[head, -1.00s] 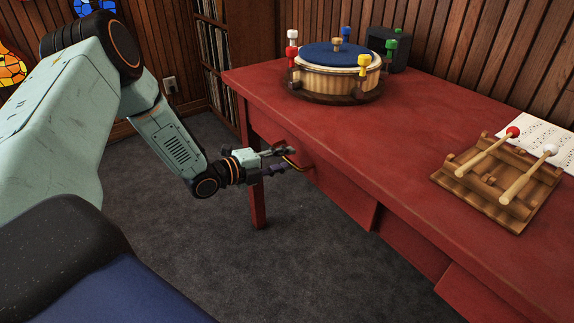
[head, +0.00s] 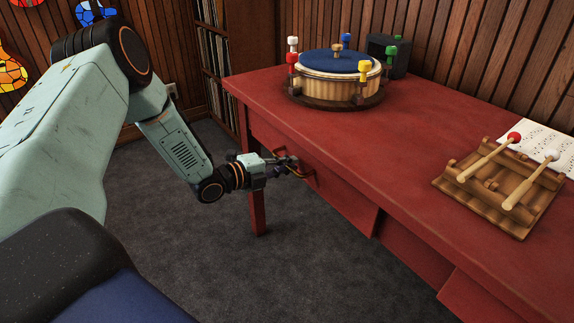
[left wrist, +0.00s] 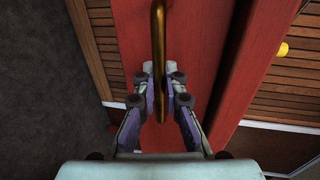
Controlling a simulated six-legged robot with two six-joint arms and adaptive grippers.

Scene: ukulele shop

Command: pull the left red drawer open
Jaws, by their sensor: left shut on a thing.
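The left red drawer (head: 340,195) is in the front of the red table in the head view, with a thin brass handle (head: 304,171) on its face. Its front looks about level with the table's front; I cannot make out an open gap. My left gripper (head: 290,167) is shut on the handle, in front of the drawer. In the left wrist view the brass handle (left wrist: 158,35) runs down between the two fingers (left wrist: 161,95), with the red drawer front (left wrist: 195,35) behind it. My right gripper is in neither view.
A table leg (head: 258,208) stands below the gripper. The grey carpet (head: 200,260) before the drawer is clear.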

